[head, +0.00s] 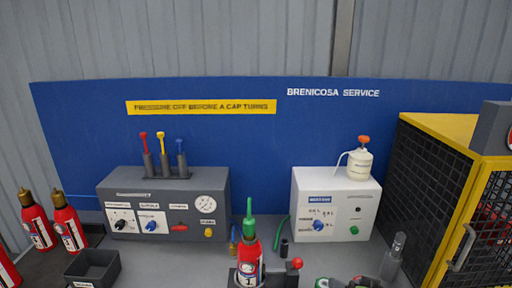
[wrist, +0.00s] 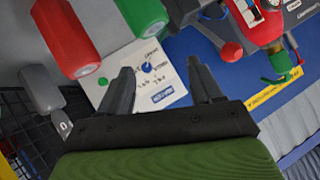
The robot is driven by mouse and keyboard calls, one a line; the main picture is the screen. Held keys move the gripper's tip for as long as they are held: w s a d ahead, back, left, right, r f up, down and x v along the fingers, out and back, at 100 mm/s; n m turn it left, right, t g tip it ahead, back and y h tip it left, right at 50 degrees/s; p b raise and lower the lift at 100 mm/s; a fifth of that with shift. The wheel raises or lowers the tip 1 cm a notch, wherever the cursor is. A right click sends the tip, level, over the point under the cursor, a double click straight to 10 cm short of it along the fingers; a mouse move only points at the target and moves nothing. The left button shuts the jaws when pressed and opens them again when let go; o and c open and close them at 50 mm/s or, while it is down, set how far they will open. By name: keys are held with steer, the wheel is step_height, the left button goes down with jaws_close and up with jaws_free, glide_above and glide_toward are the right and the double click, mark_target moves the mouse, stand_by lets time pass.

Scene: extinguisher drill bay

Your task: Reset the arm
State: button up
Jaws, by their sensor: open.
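My gripper (wrist: 158,68) shows in the wrist view, with its two dark fingers wide apart and nothing between them. Beyond the fingers is the front of a white box (wrist: 118,88) with a blue knob; the same white box (head: 312,178) stands at the right of the bench in the head view. I do not make out my gripper in the head view. A red extinguisher (head: 249,268) marked 1 stands upright at the bench front, with a green piece (head: 249,222) on top.
A red ball knob (head: 297,263) is beside the extinguisher. A red cylinder (wrist: 68,40) and a green cylinder (wrist: 143,15) are close in the wrist view. A grey console (head: 150,185), a dark tray (head: 92,270) and a yellow-framed cage (head: 455,170) stand around the bench.

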steer(key=s+a+r+n+g, duration=0.3)
steer(key=s+a+r+g, duration=0.1)
steer(key=s+a, duration=0.15)
steer(key=s+a+r+h, duration=0.1)
steer(key=s+r, duration=0.3)
steer(key=s, duration=0.3)
steer(key=s+a+r+m+h, duration=0.1)
steer(key=s+r+h, duration=0.1)
steer(key=s+r, duration=0.2)
steer(key=s+a+r+m+g+h, duration=0.1)
steer(key=s+r, duration=0.4)
steer(key=s, duration=0.6)
steer(key=shift+a+h, duration=0.3)
steer(key=shift+a, duration=0.2)
steer(key=shift+r, duration=0.1)
steer(key=shift+c, duration=0.3)
